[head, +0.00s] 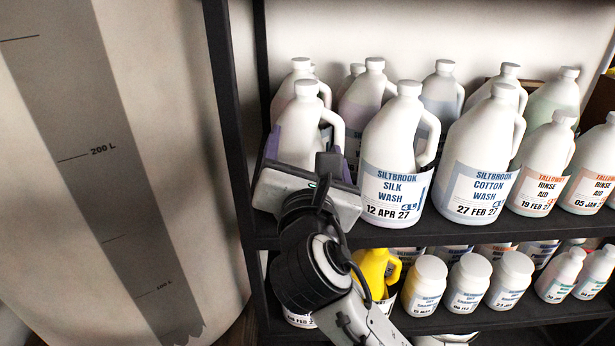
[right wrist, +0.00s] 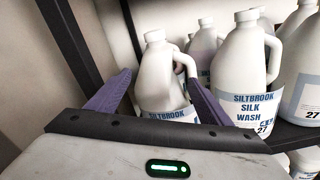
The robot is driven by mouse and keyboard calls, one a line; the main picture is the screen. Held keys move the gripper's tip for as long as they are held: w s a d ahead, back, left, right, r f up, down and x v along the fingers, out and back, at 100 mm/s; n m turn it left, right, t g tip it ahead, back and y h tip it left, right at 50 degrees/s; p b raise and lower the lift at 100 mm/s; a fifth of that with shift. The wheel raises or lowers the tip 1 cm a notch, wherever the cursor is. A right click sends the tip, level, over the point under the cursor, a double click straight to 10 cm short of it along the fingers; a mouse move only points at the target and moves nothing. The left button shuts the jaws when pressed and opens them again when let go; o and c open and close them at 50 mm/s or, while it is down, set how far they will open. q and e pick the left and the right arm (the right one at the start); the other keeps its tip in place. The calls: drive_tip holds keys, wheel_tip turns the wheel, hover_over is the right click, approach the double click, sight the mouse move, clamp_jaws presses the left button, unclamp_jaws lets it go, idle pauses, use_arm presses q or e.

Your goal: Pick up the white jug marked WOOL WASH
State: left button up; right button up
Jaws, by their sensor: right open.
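A white jug (head: 303,118) with a side handle stands at the left end of the upper shelf, in the front row. My right gripper hides its lower part and label in the head view, so I cannot read WOOL WASH on it. My right gripper (head: 306,152) is in front of this jug with its purple fingers open. In the right wrist view the jug (right wrist: 156,78) stands upright between the spread fingers (right wrist: 157,84), and only the top edge of its label shows. My left gripper is not in view.
A SILK WASH jug (head: 392,140) stands close on the right, then a COTTON WASH jug (head: 484,140) and RINSE AID jugs (head: 546,150). More jugs stand behind. A black shelf post (head: 232,120) is close on the left. Smaller bottles and a yellow container (head: 372,268) are on the shelf below.

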sight(302, 120)
drive_tip(key=w, duration=0.4)
drive_tip(key=shift+w+r, duration=0.2)
drive_tip(key=shift+w, duration=0.1)
drive_tip(key=shift+w+a+f+p, duration=0.15)
drive_tip(key=shift+w+f, duration=0.05)
drive_tip(key=shift+w, duration=1.2)
drive_tip(key=shift+w+a+f+p, duration=0.1)
drive_tip(key=shift+w+f+p, duration=0.05)
drive_tip(key=shift+w, duration=1.2)
drive_tip(key=c, duration=1.7)
drive_tip(key=shift+r, duration=0.35)
